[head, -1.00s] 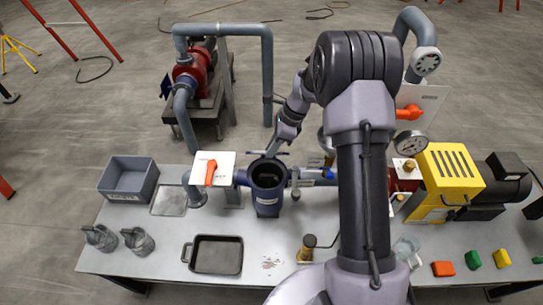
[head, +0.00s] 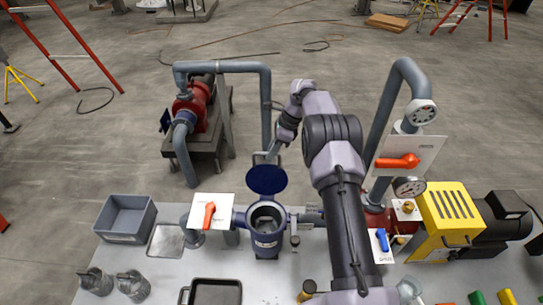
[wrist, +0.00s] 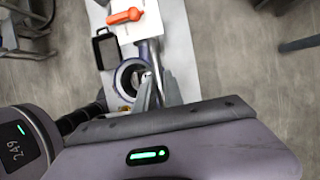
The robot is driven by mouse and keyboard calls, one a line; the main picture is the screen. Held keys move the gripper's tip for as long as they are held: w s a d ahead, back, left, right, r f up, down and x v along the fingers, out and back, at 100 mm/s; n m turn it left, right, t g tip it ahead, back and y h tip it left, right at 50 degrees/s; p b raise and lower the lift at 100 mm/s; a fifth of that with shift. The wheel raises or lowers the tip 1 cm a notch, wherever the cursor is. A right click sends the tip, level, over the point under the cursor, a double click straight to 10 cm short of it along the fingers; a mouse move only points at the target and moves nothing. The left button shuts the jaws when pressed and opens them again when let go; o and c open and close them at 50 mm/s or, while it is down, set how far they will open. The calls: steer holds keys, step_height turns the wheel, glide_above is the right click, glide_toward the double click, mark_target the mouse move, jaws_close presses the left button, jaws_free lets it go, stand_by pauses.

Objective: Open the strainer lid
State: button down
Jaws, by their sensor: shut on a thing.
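The strainer (head: 267,241) is a dark blue upright pot in the pipe line on the bench. Its round mouth is uncovered, with a lighter grey inside. The round blue lid (head: 266,181) stands raised behind the mouth, its flat face toward the head camera. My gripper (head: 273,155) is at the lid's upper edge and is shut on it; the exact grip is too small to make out. In the wrist view the open strainer mouth (wrist: 131,76) shows beside my gripper's fingers (wrist: 157,92); the lid cannot be clearly made out there.
An orange-handled valve (head: 209,214) is left of the strainer, and a blue-handled valve (head: 383,240) is to the right. A yellow guard (head: 452,212) stands at right.

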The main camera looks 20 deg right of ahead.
steer(key=shift+w+d+f, duration=0.1)
steer(key=shift+w+f, duration=0.15)
steer(key=shift+w, duration=0.1)
steer(key=c, duration=1.5)
jaws_free()
steer(key=shift+w, duration=0.15)
steer(key=shift+o, duration=0.2)
steer(key=shift+r, duration=0.1)
steer(key=p+v, duration=0.8)
steer(key=v, duration=0.9)
steer(key=shift+r, duration=0.2)
steer(key=shift+d+f, duration=0.1)
